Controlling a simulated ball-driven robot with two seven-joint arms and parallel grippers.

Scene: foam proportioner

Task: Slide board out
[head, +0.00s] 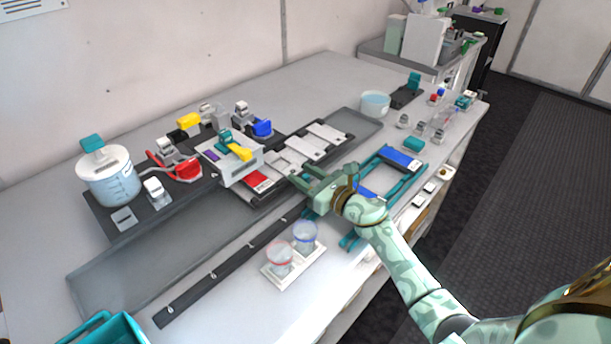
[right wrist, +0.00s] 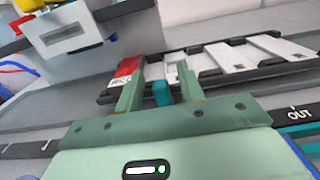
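The board (head: 318,152) is a long dark frame with several pale plates and a red plate (head: 258,180) at its near left end. It lies on a grey tray, with its left end beside a white box-like station (head: 240,172). The board also shows in the right wrist view (right wrist: 215,80). My right gripper (head: 305,180) is at the board's front edge. In the right wrist view its two fingers (right wrist: 160,85) are apart, with a small teal knob (right wrist: 162,93) between them and gaps visible on both sides. My left gripper is out of view.
A dark strip with marks (head: 215,273) runs along the front; an "OUT" label (right wrist: 298,113) shows at right. Two cups (head: 292,250) stand in front of it. A lidded jar (head: 107,180) stands at left.

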